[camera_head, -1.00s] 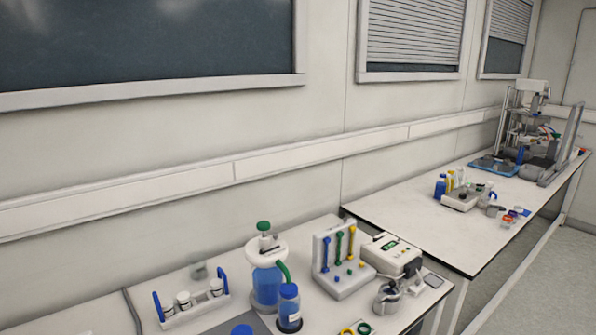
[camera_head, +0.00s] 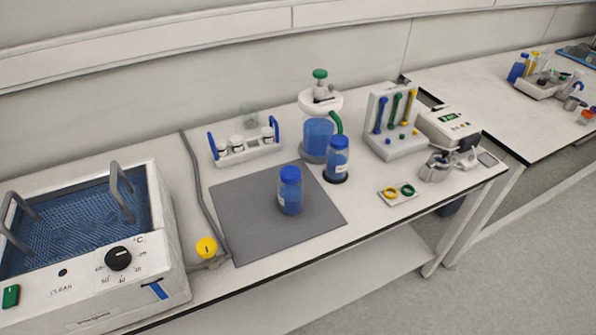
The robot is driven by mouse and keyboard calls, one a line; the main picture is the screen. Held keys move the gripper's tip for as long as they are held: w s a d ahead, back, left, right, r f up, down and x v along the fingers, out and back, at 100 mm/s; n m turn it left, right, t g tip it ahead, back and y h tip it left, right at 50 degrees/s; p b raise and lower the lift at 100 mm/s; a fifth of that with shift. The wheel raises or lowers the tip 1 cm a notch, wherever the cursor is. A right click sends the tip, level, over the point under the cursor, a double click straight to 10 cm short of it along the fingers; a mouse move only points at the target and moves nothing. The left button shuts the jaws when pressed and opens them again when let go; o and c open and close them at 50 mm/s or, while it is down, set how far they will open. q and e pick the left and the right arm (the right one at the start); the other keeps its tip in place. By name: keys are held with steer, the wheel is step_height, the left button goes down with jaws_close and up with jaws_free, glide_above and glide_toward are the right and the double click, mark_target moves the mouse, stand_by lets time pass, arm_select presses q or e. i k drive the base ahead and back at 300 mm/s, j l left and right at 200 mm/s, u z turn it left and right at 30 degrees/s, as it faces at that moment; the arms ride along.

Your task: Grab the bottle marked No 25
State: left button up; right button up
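Two blue-capped bottles with blue contents show in the head view. One bottle (camera_head: 290,191) stands upright on a dark grey mat (camera_head: 242,208) near the middle of the bench. The other bottle (camera_head: 337,160) stands upright in a dark round base just to its right, close to a vessel with blue liquid. A pale label shows on the side of the mat bottle, but it is too small to read. I cannot tell which bottle is No 25. Neither of my grippers is in view.
A water bath (camera_head: 85,250) with raised handles stands at left. A vial rack (camera_head: 246,150), a blue vessel (camera_head: 317,138), a tool stand (camera_head: 395,122) and a small device (camera_head: 448,127) line the back. A yellow knob (camera_head: 206,247) and cable lie left of the mat. The mat's front is clear.

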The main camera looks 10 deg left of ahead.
mark_target(291, 196)
steer(key=l, duration=0.7)
steer(key=k+l+u, duration=0.1)
steer(key=l, duration=1.3)
